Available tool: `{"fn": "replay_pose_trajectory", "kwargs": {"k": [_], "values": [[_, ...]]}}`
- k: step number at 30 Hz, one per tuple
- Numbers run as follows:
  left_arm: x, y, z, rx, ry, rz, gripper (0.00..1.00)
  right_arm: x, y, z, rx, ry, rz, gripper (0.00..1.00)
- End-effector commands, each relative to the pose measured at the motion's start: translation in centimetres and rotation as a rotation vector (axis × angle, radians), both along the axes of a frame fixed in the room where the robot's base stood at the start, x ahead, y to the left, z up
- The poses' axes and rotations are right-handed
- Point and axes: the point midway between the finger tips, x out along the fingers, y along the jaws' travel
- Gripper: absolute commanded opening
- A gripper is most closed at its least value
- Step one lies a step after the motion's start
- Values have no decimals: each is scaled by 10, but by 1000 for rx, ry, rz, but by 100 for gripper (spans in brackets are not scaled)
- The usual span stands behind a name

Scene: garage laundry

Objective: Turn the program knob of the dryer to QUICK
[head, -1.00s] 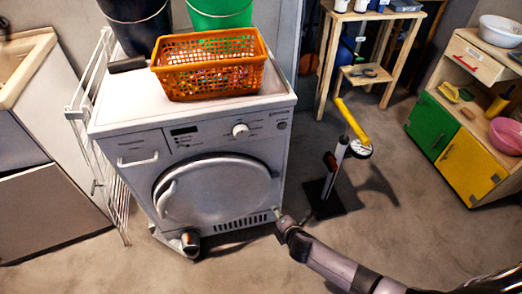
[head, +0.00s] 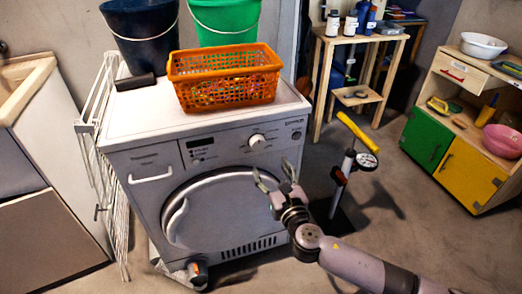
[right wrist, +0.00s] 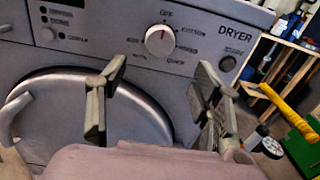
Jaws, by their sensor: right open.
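The dryer (head: 225,158) stands in the middle of the head view, a white front-loader with a round grey door. Its program knob (head: 257,141) is a white dial at the upper right of the front panel. In the right wrist view the knob (right wrist: 159,40) shows a red mark near its top, with labels around it too small to read surely. My right gripper (head: 274,174) is open and empty in front of the dryer, below and slightly right of the knob, not touching it. Its two fingers (right wrist: 155,105) show in the right wrist view below the knob. My left gripper is not in view.
An orange basket (head: 224,77), a dark bucket (head: 143,38) and a green bucket (head: 224,20) stand on the dryer. A floor pump with a yellow handle (head: 358,134) stands to the right. A white drying rack (head: 97,150) leans at the left side.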

Motion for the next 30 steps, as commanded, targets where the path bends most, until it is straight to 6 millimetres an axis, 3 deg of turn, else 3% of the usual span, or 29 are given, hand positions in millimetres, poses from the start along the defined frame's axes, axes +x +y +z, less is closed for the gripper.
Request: {"fn": "replay_pose_trajectory", "kwargs": {"k": [6, 13, 19, 28, 30], "values": [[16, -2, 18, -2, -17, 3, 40, 47, 16, -1, 3, -1, 0, 60], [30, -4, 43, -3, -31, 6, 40, 82, 27, -2, 2, 2, 0, 60], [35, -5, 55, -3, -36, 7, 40, 95, 31, -1, 2, 3, 0, 60], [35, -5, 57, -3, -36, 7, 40, 96, 31, -1, 2, 3, 0, 60], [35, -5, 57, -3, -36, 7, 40, 96, 31, -1, 2, 3, 0, 56]]}}
